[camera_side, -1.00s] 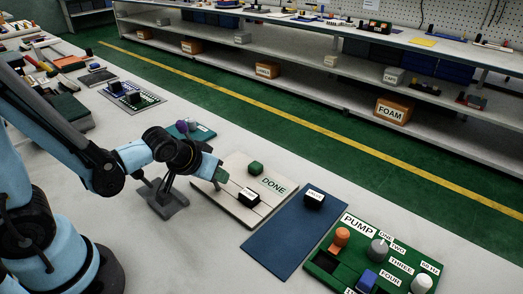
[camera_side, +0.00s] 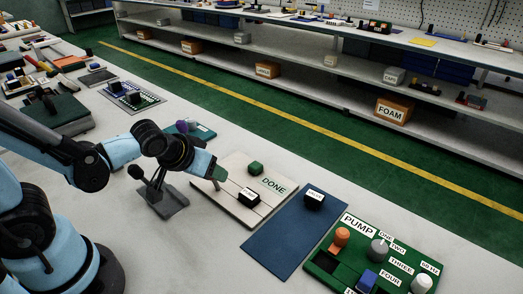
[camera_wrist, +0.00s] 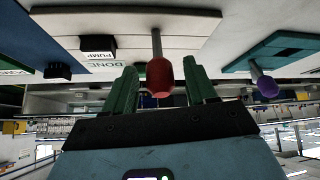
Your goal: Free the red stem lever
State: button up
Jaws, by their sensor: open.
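The red knob (camera_wrist: 160,78) of the lever shows in the wrist view on a thin stem (camera_wrist: 156,43). It appears between the two green fingers of my gripper (camera_wrist: 160,86), with a gap on each side. My gripper is open and holds nothing; I cannot tell how far in depth the knob lies from the fingertips. In the side view my gripper (camera_side: 217,173) is near the left edge of the pale DONE board (camera_side: 232,207), and I cannot make out the red knob there.
A purple knob (camera_wrist: 266,86) on a teal base (camera_wrist: 270,50) stands beside the red lever; a dark grey stand (camera_side: 168,201) is below my wrist. The board carries a green block (camera_side: 256,168) and a black labelled block (camera_side: 249,196). A blue mat (camera_side: 293,232) and the pump panel (camera_side: 430,268) lie to the right.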

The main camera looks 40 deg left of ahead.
jog(key=shift+v, duration=2.35)
jog(key=shift+w+d+r, duration=0.1)
jog(key=shift+w, duration=0.05)
jog(key=c, duration=0.4)
jog(key=w+r+n+g, duration=0.1)
jog(key=w+d+r+g, duration=0.1)
jog(key=w, duration=0.1)
jog(key=w+r+n+g, duration=0.1)
jog(key=shift+w+d+r+n, duration=0.2)
jog(key=shift+d+r+n, duration=0.1)
jog(key=shift+d, duration=0.1)
grip_shut()
jog(key=w+d+r+n+g+y, duration=0.1)
jog(key=w+d+r+n+g, duration=0.4)
jog(key=g, duration=0.1)
jog(key=s+a+f, duration=0.3)
jog(key=a+f, duration=0.2)
jog(key=f, duration=0.5)
jog(key=shift+s+n+y, duration=0.3)
jog(key=shift+s+n, duration=0.1)
